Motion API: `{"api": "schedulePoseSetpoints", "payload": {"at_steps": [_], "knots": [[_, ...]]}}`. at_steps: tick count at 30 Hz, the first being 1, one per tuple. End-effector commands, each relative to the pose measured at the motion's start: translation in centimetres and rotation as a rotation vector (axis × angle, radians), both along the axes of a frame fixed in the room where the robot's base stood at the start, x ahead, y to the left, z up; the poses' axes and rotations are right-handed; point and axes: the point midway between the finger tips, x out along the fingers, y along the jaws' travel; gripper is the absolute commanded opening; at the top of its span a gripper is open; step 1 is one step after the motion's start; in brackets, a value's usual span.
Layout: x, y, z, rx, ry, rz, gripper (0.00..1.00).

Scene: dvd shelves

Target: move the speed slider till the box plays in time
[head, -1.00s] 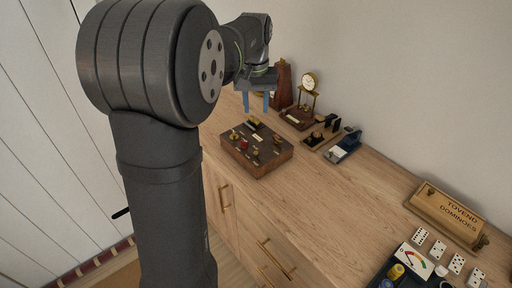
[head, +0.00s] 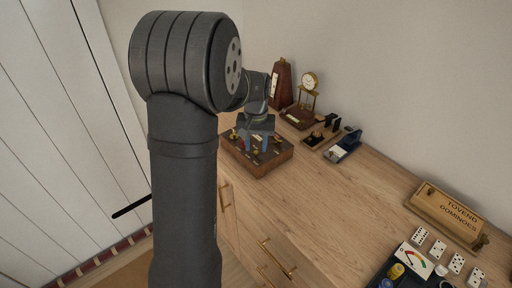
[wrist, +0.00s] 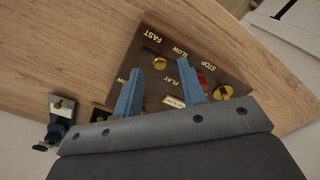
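The brown wooden box (head: 275,165) sits on the wooden cabinet top, with brass fittings on its upper face. In the wrist view the box (wrist: 218,66) shows FAST, SLOW, STOP and PLAY in gold letters. A small brass knob (wrist: 159,62) lies by a dark slot near FAST and SLOW; it looks like the speed slider. A red part (wrist: 203,79) and a larger brass knob (wrist: 222,92) are near STOP and PLAY. My gripper (head: 257,146) is over the box, its blue fingers apart. In the wrist view the small knob shows between the fingertips; contact cannot be told.
A TOVEND DOMINOES box (head: 447,214) and loose dominoes (head: 437,249) lie at the right. The cabinet top between is clear.

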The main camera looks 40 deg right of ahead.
Motion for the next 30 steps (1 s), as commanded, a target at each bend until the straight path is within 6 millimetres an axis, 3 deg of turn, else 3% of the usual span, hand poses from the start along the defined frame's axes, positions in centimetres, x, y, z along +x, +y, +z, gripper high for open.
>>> {"api": "schedulePoseSetpoints", "payload": {"at_steps": [6, 14, 20, 30], "knots": [[0.0, 0.0, -1.6, -0.001, -0.001, 0.0, 0.37], [0.0, 0.0, -1.7, -0.001, -0.001, 0.0, 0.37], [0.0, 0.0, -1.7, -0.001, -0.001, 0.0, 0.02], [-1.1, 0.0, -1.7, -0.001, 0.001, -0.001, 0.0]]}}
